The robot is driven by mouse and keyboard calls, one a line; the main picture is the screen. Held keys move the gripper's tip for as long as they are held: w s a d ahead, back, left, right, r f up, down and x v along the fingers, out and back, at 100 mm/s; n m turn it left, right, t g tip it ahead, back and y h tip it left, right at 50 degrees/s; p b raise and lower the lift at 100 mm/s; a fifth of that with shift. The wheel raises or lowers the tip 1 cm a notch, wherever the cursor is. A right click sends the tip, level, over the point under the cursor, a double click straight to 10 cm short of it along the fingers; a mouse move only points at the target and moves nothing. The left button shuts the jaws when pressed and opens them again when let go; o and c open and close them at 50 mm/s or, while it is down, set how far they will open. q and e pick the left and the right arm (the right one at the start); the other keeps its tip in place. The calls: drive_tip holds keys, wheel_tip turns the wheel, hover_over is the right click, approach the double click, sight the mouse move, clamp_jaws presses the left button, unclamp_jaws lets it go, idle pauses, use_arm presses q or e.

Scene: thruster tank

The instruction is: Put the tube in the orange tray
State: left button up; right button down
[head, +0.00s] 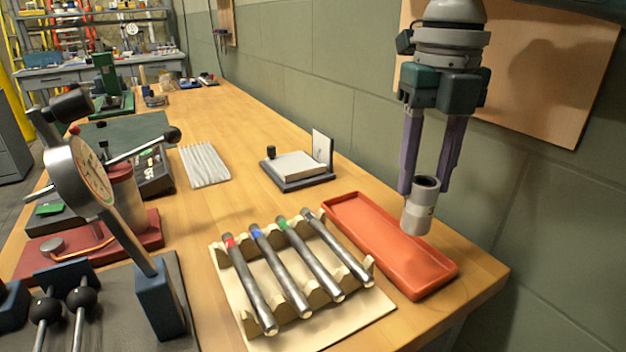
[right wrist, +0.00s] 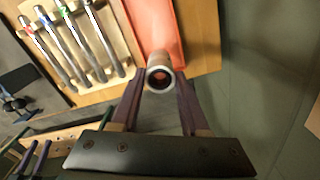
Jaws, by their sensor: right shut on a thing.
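The tube (head: 420,210) is a short, hollow grey cylinder with a dark ring at its open top. My right gripper (head: 427,187) points down with its two purple fingers shut on the tube, which is upright. In the right wrist view the tube (right wrist: 160,76) shows nearly end-on between the fingertips. The orange tray (head: 372,240) is long, shallow and empty, near the table's right edge. In the head view the tube's lower end overlaps the tray's right rim, seemingly above it. The orange tray (right wrist: 150,25) lies behind the tube in the wrist view. My left gripper is not in view.
A cream rack (head: 340,330) with several colour-banded metal rods stands left of the tray. A small block stand (head: 297,168) and a ribbed white plate (head: 204,165) lie farther back. A dial gauge (head: 88,175) stands at left. The green wall is close on the right.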

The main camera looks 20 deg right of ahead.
wheel_tip(320, 180, down, 6)
drive_tip(key=shift+a+r, duration=0.1)
drive_tip(key=shift+r, duration=0.05)
drive_tip(key=shift+d+f, duration=0.25)
drive_tip(key=shift+f, duration=0.1)
drive_tip(key=shift+c, duration=2)
unclamp_jaws()
wheel_tip(320, 180, up, 8)
drive_tip(key=shift+f, duration=0.1)
